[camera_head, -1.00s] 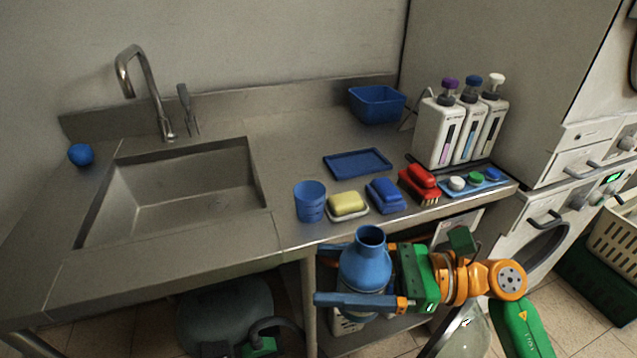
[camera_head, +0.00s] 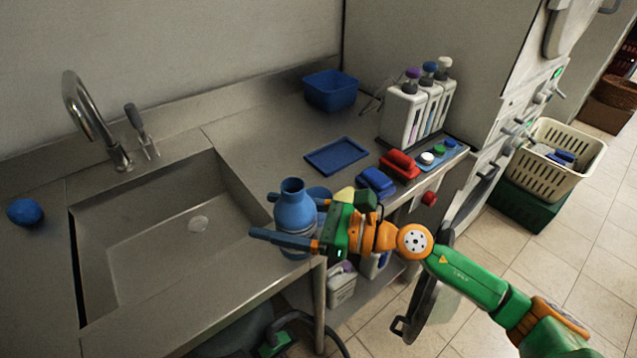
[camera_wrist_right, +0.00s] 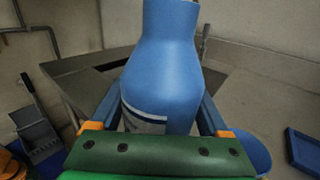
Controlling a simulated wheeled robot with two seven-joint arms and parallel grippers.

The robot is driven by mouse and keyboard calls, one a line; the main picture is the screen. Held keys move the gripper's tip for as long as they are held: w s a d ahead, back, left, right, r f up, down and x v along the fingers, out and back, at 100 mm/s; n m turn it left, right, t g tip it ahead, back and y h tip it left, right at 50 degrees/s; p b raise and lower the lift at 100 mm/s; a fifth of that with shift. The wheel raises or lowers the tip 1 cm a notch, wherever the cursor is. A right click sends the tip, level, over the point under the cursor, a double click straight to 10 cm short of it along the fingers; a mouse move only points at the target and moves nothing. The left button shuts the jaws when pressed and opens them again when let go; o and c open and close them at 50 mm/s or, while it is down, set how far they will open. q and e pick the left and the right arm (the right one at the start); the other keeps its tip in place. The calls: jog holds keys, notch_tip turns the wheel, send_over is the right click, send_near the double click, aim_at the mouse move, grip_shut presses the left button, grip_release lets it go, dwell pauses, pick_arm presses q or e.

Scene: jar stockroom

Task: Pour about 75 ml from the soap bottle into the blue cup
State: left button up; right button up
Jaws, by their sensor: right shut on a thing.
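The soap bottle (camera_head: 295,208) is blue with an open neck and a white label band. My right gripper (camera_head: 290,243) is shut around its body and holds it upright near the counter's front edge, by the sink's right side. The bottle (camera_wrist_right: 168,75) fills the middle of the right wrist view between the two blue fingers. The blue cup (camera_wrist_right: 252,152) shows partly in that view, just right of the right finger. In the head view the cup is mostly hidden behind the bottle and gripper. My left gripper is out of view.
The sink (camera_head: 150,235) lies left of the bottle.

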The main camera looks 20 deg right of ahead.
jog(key=w+a+f, duration=0.1)
jog(key=w+a+f+t+p, duration=0.1)
jog(key=shift+f+m+h, duration=0.3)
jog(key=shift+m, duration=0.1)
jog(key=shift+d+f, duration=0.1)
jog(key=shift+f, duration=0.1)
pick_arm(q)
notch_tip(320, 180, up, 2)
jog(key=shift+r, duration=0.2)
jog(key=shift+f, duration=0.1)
pick_arm(e)
jog(key=shift+m, duration=0.4)
